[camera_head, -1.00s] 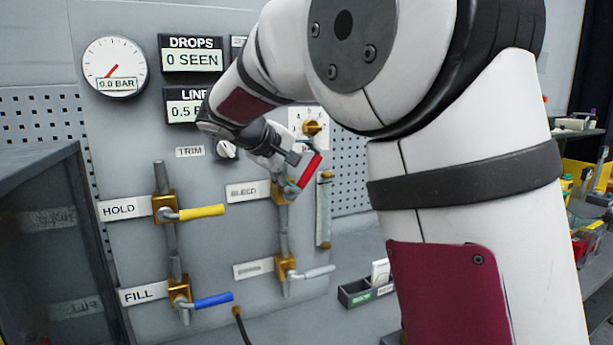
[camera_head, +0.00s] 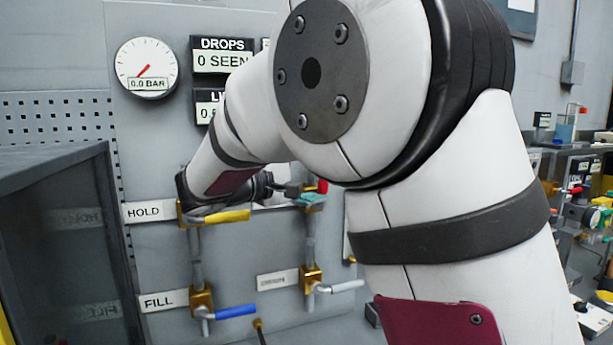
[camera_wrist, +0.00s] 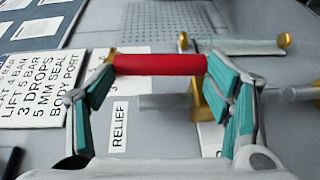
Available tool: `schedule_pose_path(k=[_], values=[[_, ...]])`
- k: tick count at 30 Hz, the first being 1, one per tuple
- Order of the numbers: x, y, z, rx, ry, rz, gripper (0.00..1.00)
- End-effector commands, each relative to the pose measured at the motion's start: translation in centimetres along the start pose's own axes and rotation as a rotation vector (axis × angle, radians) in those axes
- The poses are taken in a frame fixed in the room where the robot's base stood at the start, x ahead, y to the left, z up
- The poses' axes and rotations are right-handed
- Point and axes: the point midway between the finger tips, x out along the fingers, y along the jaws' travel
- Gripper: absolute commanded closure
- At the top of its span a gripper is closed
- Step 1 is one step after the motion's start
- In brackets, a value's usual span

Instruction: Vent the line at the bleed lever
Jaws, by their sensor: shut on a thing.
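The red bleed lever (camera_wrist: 160,64) lies between the teal-padded fingers of my gripper (camera_wrist: 160,75) in the wrist view, which is shut on it. A brass valve body (camera_wrist: 212,100) sits just below the lever's right end. In the head view only a red end of the lever (camera_head: 321,187) shows beside my gripper (camera_head: 307,196). My arm hides most of the bleed valve and its label. The round gauge (camera_head: 147,68) reads 0.0 BAR. The line display (camera_head: 207,110) is mostly covered.
The yellow hold lever (camera_head: 222,216) is close below my wrist. The blue fill lever (camera_head: 236,312) and a grey lever (camera_head: 347,286) are lower on the panel. A RELIEF label (camera_wrist: 118,125) and a printed card (camera_wrist: 50,88) show in the wrist view. A dark cabinet (camera_head: 60,245) stands left.

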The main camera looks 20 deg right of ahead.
Motion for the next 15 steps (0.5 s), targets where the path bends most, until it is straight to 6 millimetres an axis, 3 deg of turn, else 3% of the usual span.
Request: schedule_pose_path(k=[11,12,14,15], values=[[0.58,-0.13,0.30,-0.010,-0.012,0.004,0.78],[0.59,-0.12,0.31,-0.010,-0.013,0.004,0.21],[0.56,-0.10,0.30,-0.009,-0.012,0.004,0.07],[0.52,-0.09,0.29,-0.008,-0.011,0.004,0.07]])
